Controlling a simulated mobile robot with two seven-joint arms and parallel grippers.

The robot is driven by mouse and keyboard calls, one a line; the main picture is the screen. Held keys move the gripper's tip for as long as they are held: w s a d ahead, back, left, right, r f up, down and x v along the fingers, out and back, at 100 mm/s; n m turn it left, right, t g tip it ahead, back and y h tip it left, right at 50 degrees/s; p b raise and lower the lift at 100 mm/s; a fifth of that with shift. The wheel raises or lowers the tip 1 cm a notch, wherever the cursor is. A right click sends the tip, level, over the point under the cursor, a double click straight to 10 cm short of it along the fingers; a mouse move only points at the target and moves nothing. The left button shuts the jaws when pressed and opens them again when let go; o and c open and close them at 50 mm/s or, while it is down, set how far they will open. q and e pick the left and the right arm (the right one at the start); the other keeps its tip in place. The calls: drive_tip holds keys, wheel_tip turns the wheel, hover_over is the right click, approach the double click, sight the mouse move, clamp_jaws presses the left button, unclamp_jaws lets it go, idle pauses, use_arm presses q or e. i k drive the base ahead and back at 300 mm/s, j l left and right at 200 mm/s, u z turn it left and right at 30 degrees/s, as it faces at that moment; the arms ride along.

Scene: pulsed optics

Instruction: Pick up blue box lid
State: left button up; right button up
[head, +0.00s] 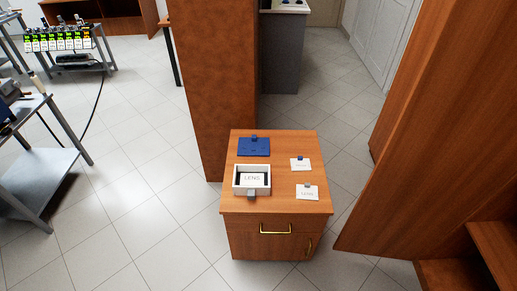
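A flat blue lid (254,148) with a small dark knob lies at the back left of the top of a small wooden cabinet (301,217). In front of it, apart from it, stands a white open box (236,190) holding a white piece marked LENS over a dark inside. A grey tab shows at the box's front. Neither of my grippers is in the head view.
Two white cards, a rear one (300,166) and a front one (307,194), each with a small blue-grey piece, lie right of the box. A tall brown panel (214,80) stands behind left; a large wooden cabinet (440,130) rises at right. Tiled floor (130,200) is clear at left.

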sight(254, 142)
drive_tip(key=j+z, duration=0.1)
drive_tip(key=z, duration=0.55)
drive_tip(key=j+z, duration=0.7)
drive_tip(key=j, duration=0.15)
drive_tip(key=k+j+z, duration=0.1)
drive_tip(key=j+z, duration=0.2)
drive_tip(key=j, duration=0.65)
drive_tip(key=k+j, duration=0.1)
drive_tip(key=j, duration=0.85)
drive_tip(key=k+j+z, duration=0.1)
drive_tip(key=j, duration=0.35)
drive_tip(key=k, duration=0.05)
